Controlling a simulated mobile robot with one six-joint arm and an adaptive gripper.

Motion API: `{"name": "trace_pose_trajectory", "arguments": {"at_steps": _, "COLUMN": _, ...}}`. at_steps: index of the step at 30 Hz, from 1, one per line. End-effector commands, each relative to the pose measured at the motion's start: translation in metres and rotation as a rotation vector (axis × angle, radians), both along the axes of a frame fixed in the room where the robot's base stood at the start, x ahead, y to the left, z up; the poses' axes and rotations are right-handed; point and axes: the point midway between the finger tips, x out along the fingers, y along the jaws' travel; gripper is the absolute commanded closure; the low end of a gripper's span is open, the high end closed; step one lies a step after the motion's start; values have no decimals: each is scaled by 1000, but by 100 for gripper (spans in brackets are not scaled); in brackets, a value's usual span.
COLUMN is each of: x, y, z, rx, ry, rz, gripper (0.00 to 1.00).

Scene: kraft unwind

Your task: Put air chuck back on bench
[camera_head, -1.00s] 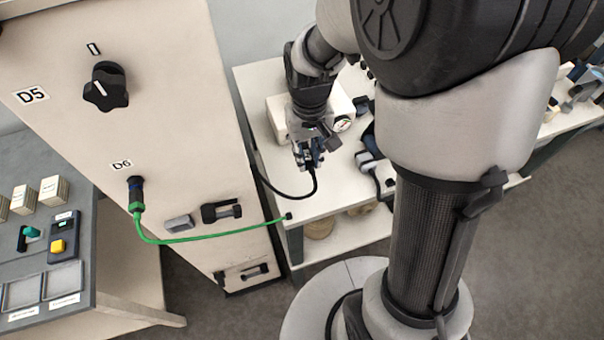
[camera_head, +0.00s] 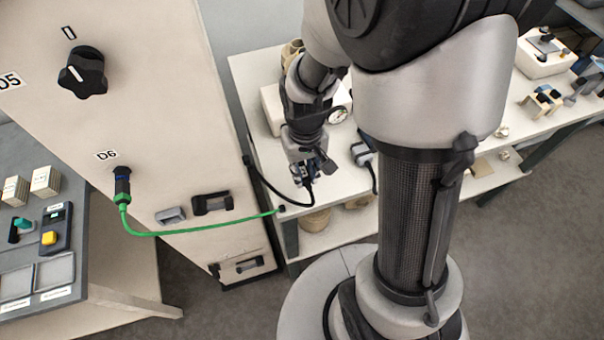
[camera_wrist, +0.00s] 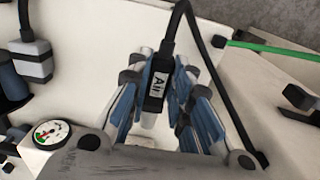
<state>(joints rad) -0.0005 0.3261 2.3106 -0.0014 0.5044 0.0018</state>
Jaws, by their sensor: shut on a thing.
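The air chuck (camera_wrist: 158,88) is a dark block with a white label reading "Air". A black hose runs from its end. My gripper (camera_wrist: 172,95) is shut on it, with blue-padded fingers on both sides. In the head view my gripper (camera_head: 303,175) is over the front part of the white bench (camera_head: 262,152), near its front edge. The chuck is mostly hidden there by my gripper. I cannot tell whether the chuck touches the bench top.
A box with a pressure gauge (camera_head: 338,114) stands behind my gripper. A green hose (camera_head: 200,234) runs from the D6 port on the cabinet (camera_head: 165,120) to the bench's front edge. Bare bench top shows around my gripper.

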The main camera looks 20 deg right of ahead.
Motion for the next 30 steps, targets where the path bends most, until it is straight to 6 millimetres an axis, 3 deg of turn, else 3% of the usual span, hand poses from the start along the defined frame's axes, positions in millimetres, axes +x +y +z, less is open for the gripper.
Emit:
{"name": "trace_pose_trajectory", "arguments": {"at_steps": 5, "x": 0, "y": 0, "z": -12, "rx": 0, "ry": 1, "rz": 0, "gripper": 100}}
{"name": "trace_pose_trajectory", "arguments": {"at_steps": 12, "x": 0, "y": 0, "z": -47, "rx": 0, "ry": 1, "rz": 0, "gripper": 100}}
{"name": "trace_pose_trajectory", "arguments": {"at_steps": 24, "x": 1, "y": 0, "z": -51, "rx": 0, "ry": -2, "rz": 0, "gripper": 100}}
{"name": "trace_pose_trajectory", "arguments": {"at_steps": 25, "x": 0, "y": 0, "z": -51, "rx": 0, "ry": -2, "rz": 0, "gripper": 79}}
{"name": "trace_pose_trajectory", "arguments": {"at_steps": 30, "x": 0, "y": 0, "z": -50, "rx": 0, "ry": -2, "rz": 0, "gripper": 68}}
